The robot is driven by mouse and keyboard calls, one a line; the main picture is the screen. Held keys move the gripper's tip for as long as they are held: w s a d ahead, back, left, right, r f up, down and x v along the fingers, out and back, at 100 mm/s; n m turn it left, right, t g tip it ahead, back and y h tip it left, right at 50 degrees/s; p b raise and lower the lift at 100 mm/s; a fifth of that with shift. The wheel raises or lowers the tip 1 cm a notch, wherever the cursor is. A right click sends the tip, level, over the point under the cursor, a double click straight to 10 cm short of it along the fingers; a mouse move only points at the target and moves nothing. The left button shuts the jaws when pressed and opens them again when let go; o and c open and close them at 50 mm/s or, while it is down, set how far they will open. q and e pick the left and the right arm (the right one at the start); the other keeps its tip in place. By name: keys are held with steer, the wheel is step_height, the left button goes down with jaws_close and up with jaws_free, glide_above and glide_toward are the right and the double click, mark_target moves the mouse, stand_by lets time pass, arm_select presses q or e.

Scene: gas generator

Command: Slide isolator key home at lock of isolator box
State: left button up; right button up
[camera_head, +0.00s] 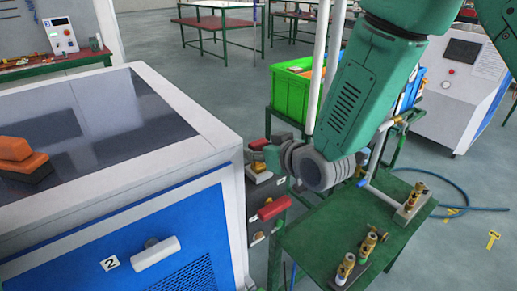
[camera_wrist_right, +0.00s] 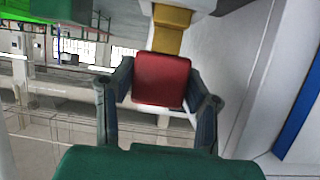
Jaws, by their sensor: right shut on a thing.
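My right gripper (camera_head: 262,160) reaches in from the upper right, beside the corner of the blue-and-white cabinet. In the right wrist view, its two fingers (camera_wrist_right: 160,95) are shut on the red head of the isolator key (camera_wrist_right: 160,80). A yellow piece (camera_wrist_right: 172,35) lies directly beyond the red head, against a pale housing. I cannot tell how far the key sits in the lock. The isolator box (camera_head: 258,235) is a narrow grey box on the cabinet's side, with a red handle (camera_head: 272,208) below the gripper. My left gripper is not in view.
The blue-and-white cabinet (camera_head: 180,225) fills the left, with an orange-and-black object (camera_head: 25,160) on top. A green table (camera_head: 330,235) with brass fittings (camera_head: 368,245) stands close on the right. A green crate (camera_head: 291,95) is behind. A blue hose (camera_head: 470,200) lies on the floor.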

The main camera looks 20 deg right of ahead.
steer(key=shift+f, duration=0.4)
steer(key=o, duration=1.2)
steer(key=shift+o, duration=0.2)
steer(key=shift+s+d+r, duration=0.1)
steer(key=shift+s, duration=0.1)
steer(key=v, duration=0.7)
